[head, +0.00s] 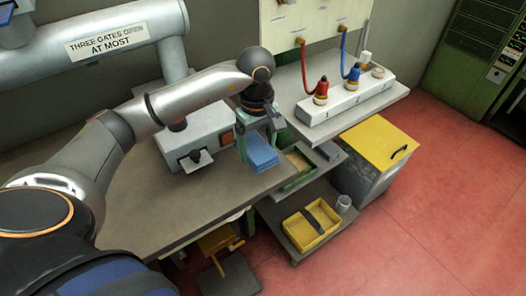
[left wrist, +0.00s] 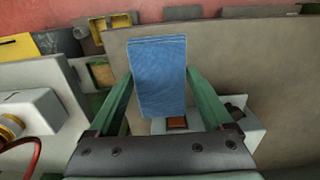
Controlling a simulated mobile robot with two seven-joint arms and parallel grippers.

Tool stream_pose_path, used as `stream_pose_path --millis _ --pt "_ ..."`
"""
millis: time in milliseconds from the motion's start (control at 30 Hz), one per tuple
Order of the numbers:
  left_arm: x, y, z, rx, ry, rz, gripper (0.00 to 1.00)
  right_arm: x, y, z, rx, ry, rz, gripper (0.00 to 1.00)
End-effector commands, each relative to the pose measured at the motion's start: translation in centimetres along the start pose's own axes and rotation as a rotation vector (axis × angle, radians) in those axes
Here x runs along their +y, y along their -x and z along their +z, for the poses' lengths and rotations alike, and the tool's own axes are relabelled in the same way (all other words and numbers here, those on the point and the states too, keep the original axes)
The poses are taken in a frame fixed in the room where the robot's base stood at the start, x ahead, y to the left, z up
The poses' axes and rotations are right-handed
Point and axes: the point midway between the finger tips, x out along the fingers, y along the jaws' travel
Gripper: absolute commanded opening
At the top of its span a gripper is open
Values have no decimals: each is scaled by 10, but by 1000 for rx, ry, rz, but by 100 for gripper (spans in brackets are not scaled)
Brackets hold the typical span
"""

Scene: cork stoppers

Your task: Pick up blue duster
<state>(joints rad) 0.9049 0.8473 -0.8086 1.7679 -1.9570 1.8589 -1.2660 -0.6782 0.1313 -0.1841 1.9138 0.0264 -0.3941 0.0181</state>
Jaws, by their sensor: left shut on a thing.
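The blue duster (head: 262,152) is a flat folded blue cloth block, seen over the right end of the workbench in the head view. My left gripper (head: 258,138) comes down on it from above, its green fingers on either side. In the left wrist view the duster (left wrist: 158,76) fills the space between the two green fingers of the gripper (left wrist: 160,90), which are shut on it. I cannot tell for certain whether its underside touches the bench. My right gripper is not in view.
The grey bench (head: 200,205) is clear in front of a white box (head: 190,140). To the right are a white block with red and blue plugs (head: 345,102), a yellow-lidded bin (head: 378,143), and a low shelf with a yellow tray (head: 312,227). Red floor lies open at right.

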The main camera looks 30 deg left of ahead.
Motion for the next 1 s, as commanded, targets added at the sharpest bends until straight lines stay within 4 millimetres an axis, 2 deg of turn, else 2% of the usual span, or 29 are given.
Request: stream_pose_path --millis 67,300,500,700,967,1000 --pt "-13 20 8 5 -3 5 30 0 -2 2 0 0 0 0" --pt "-54 38 36 3 -2 2 30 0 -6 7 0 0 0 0" --pt "-76 51 51 0 -1 1 30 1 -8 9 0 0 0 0" --pt "-85 56 57 0 1 0 30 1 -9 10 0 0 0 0" --pt "-86 57 58 0 1 0 30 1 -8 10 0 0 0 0" --pt "-86 57 58 0 1 0 83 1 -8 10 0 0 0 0"
